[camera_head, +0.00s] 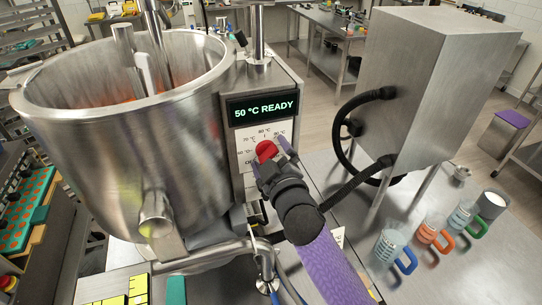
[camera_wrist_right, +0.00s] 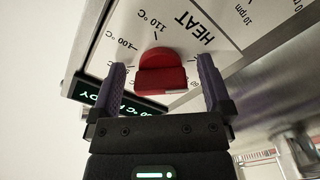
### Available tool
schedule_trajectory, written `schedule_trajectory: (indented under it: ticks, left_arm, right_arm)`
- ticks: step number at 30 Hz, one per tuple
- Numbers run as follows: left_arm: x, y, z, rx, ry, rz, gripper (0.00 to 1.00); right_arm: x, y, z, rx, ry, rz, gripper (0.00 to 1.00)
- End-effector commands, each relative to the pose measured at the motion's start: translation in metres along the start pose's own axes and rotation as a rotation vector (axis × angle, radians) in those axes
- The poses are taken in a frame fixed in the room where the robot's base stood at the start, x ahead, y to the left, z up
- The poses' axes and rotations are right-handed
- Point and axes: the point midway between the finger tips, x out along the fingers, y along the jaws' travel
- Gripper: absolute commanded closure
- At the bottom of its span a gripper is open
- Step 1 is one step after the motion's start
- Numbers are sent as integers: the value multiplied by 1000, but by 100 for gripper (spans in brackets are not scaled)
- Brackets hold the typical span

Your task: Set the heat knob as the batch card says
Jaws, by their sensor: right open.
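The red heat knob (camera_head: 266,150) sits on a pale dial panel (camera_head: 249,141) below a display (camera_head: 262,108) reading "50 °C READY". My right gripper (camera_head: 272,157) is at the panel, its fingers on either side of the knob. In the right wrist view the knob (camera_wrist_right: 162,72) lies between the open purple fingers of my right gripper (camera_wrist_right: 163,84), with gaps at both sides. The word HEAT and marks around 100 and 110 °C show upside down there. A small pale mark is on the knob's edge; its setting is unclear. I cannot identify a batch card. My left gripper is out of view.
A large steel kettle (camera_head: 115,125) with a spout stands left of the panel. A steel box on legs (camera_head: 430,85) with black hoses stands to the right. Several handled jugs (camera_head: 390,245) are on the steel table at right. A green moulded tray (camera_head: 24,212) is far left.

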Motion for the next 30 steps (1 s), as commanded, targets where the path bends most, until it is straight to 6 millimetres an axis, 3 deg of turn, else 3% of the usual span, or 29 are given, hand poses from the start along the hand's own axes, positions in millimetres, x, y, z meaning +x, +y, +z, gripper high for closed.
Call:
schedule_trajectory:
  ticks: [1, 2, 13, 22, 30]
  left_arm:
    - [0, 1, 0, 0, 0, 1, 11]
    - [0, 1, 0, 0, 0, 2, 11]
    - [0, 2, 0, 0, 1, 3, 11]
    - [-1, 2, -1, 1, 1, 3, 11]
    - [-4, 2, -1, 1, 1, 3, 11]
  right_arm:
    - [0, 0, 0, 0, 0, 0, 6]
    - [0, 0, 0, 0, 0, 0, 13]
    - [0, 0, 0, 0, -1, 0, 91]
    - [0, -1, 0, 48, -2, -1, 91]
    - [0, -1, 0, 230, -2, 0, 91]
